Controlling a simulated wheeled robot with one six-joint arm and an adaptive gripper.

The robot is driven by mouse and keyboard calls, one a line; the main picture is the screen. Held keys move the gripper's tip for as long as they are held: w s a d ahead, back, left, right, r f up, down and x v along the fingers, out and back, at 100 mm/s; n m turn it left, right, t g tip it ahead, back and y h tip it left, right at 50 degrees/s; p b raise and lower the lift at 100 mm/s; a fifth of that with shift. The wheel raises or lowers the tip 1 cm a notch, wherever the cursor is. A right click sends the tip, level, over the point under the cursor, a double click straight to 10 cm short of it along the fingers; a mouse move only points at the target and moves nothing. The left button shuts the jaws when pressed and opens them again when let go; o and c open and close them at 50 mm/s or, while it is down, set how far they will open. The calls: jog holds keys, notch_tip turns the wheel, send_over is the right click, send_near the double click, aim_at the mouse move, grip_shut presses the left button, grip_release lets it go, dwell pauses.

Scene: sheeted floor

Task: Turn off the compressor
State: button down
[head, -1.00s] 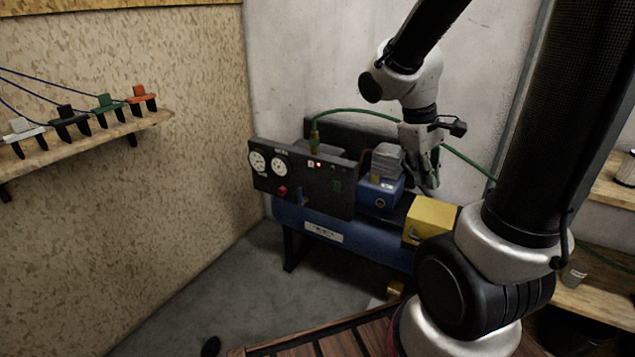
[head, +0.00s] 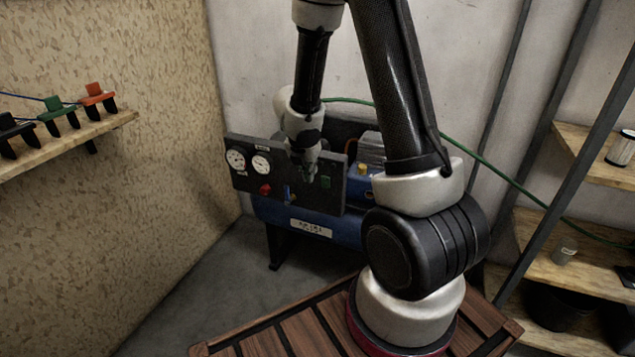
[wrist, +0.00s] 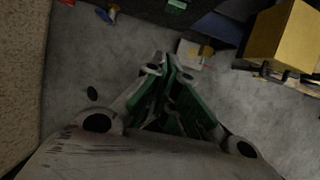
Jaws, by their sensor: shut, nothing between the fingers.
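The compressor (head: 340,228) has a blue tank and a black front panel (head: 242,182). The panel carries two white gauges, a red knob (head: 265,189), a small blue lever (head: 288,192) and a green switch (head: 326,182). My gripper (head: 309,177) is shut and empty, in front of the panel between the lever and the switch; contact cannot be told. Part of the panel behind it is hidden. In the wrist view the shut fingertips (wrist: 165,64) point towards the panel's lower edge, with the green switch (wrist: 177,4) at the top edge.
A yellow box (wrist: 283,38) shows at right in the wrist view. A wooden shelf (head: 70,140) with coloured clamps hangs on the left wall. Shelving (head: 550,270) stands at right, and a green hose (head: 490,172) runs towards it. Grey floor lies open at left.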

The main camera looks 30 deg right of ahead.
aim_at(321, 176)
jog(key=shift+w+d+f, duration=0.75)
jog(key=shift+d+f, duration=0.25)
jog(key=shift+f, duration=0.45)
jog(key=shift+w+d+f, duration=0.8)
jog(key=shift+d+f, duration=0.25)
jog(key=shift+f, duration=0.45)
jog(key=shift+w+d+f, duration=0.75)
jog(key=shift+d+f, duration=0.25)
jog(key=shift+f, duration=0.45)
jog(key=shift+w+d+r, duration=0.2)
jog(key=shift+w+d, duration=0.05)
jog(key=shift+d, duration=0.15)
jog(key=shift+r, duration=0.1)
jog(key=shift+r, duration=0.7)
